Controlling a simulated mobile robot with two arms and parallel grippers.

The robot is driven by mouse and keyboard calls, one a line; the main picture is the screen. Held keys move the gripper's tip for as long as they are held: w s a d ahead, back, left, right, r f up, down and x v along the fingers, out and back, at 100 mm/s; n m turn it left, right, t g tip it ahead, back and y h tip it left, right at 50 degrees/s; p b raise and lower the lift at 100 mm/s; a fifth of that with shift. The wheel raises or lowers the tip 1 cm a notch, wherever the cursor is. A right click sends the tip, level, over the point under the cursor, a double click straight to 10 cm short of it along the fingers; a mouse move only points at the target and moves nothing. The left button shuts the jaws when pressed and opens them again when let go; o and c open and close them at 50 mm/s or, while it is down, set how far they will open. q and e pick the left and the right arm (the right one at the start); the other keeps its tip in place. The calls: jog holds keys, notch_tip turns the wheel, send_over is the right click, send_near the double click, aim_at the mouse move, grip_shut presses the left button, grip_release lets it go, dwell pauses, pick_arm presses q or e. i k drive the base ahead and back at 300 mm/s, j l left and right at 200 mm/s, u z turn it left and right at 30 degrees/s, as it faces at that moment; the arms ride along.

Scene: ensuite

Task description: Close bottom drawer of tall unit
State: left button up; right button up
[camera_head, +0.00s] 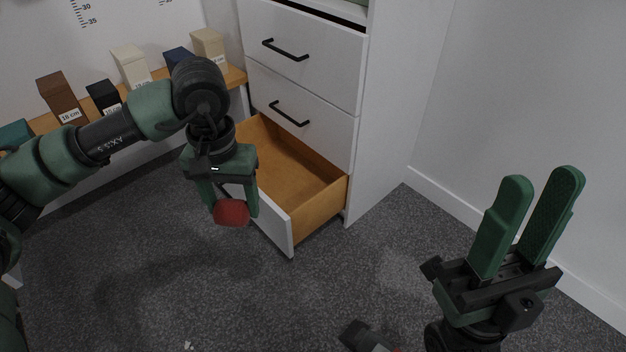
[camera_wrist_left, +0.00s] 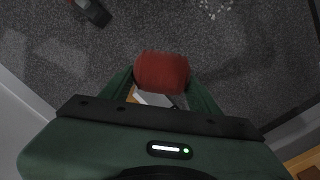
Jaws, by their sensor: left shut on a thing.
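The tall unit (camera_head: 392,110) is white with black bar handles. Its bottom drawer (camera_head: 295,180) is pulled out, with a bare wooden inside and a white front. My left gripper (camera_head: 232,210) is shut on a red object (camera_head: 231,213) and hangs in front of the open drawer's left part, hiding some of the drawer front. In the left wrist view the red object (camera_wrist_left: 161,72) sits between the fingertips, above the carpet. My right gripper (camera_head: 540,185) is open and empty at the right, fingers pointing up, apart from the drawer.
Above the bottom drawer are two drawers (camera_head: 302,45) that look closed. A wooden shelf (camera_head: 236,76) at the left carries several labelled boxes (camera_head: 62,97). Grey carpet (camera_head: 250,290) in front is largely clear. A white wall with a skirting board (camera_head: 430,187) stands at the right.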

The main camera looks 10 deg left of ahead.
aim_at(271, 190)
jog(key=i+j+z, duration=0.35)
jog(key=j, duration=0.25)
jog(key=i+j+z, duration=0.2)
jog(key=j, duration=0.15)
jog(key=i+j+z, duration=0.15)
jog(key=j, duration=0.2)
jog(key=i+j, duration=0.1)
jog(key=j, duration=0.45)
jog(key=i, duration=0.05)
